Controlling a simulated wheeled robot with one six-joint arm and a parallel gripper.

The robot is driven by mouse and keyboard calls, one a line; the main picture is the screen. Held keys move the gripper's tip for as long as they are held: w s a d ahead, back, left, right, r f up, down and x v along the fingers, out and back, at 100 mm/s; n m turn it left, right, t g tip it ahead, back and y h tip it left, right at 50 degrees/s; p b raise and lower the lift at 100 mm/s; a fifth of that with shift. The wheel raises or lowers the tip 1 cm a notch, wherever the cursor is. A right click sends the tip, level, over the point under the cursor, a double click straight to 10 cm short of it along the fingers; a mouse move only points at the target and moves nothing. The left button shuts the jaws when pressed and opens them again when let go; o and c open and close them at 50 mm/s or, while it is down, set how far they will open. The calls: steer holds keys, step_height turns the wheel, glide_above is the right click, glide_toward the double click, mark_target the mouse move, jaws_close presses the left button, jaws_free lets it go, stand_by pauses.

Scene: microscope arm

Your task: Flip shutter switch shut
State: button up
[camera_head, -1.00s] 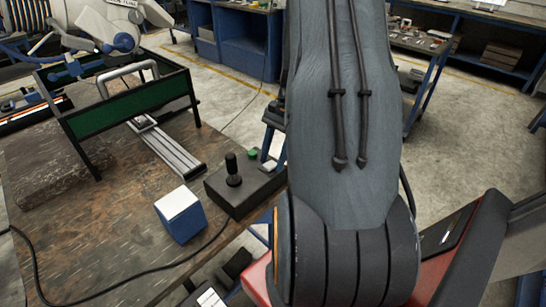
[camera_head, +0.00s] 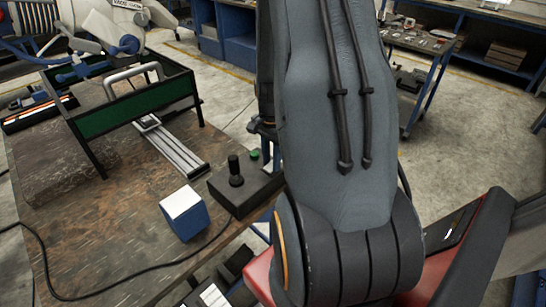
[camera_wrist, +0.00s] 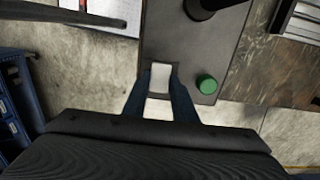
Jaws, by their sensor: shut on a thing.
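The shutter switch is a small pale rocker (camera_wrist: 160,74) on the dark control box (camera_wrist: 208,42), seen in the wrist view. The box also carries a green button (camera_wrist: 206,84) to the right of the switch and a black joystick (camera_wrist: 200,8) above it. My gripper (camera_wrist: 160,85) has its two dark blue fingers on either side of the switch, closed on it. In the head view the control box (camera_head: 232,195) stands at the table's edge with its joystick (camera_head: 235,172) and green button (camera_head: 254,155).
A blue and white cube (camera_head: 184,214) stands to the left of the box. A black cable runs across the table (camera_head: 110,250). A metal rail (camera_head: 172,148) and a green-sided frame (camera_head: 135,108) lie further back. Bare floor is beyond the table edge.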

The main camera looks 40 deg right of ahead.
stand_by(0.4)
steer(key=o, duration=1)
steer(key=shift+o, duration=0.2)
steer(key=shift+r, duration=0.1)
step_height(320, 180, up, 8)
steer(key=b, duration=0.2)
steer(key=shift+f, duration=0.2)
steer(key=shift+s, duration=0.1)
